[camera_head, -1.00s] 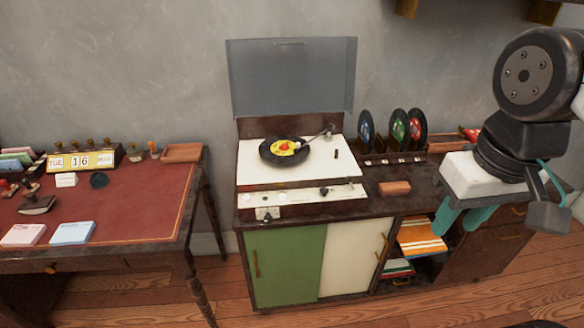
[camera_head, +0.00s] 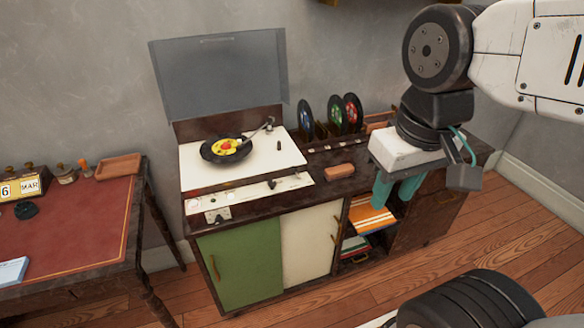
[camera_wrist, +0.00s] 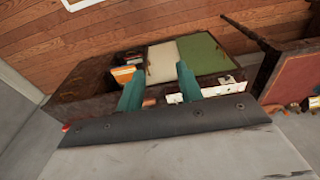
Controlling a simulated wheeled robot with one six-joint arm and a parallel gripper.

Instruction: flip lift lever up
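A record player with a white deck (camera_head: 196,172) sits on a cabinet, its grey lid (camera_head: 220,78) raised. A black record (camera_head: 226,150) with a yellow and red label lies on it. The tonearm (camera_head: 262,128) stands at the back right of the record. A small dark upright piece (camera_head: 279,146) on the deck's right side may be the lift lever; its position is too small to tell. My gripper (camera_head: 396,192) is right of the player, in front of the cabinet, with nothing between its teal fingers. They show apart in the wrist view (camera_wrist: 159,84).
A brown block (camera_head: 339,171) lies on the cabinet top between player and gripper. A red-topped desk (camera_head: 70,225) stands at left. Open wooden floor (camera_head: 515,225) lies at right.

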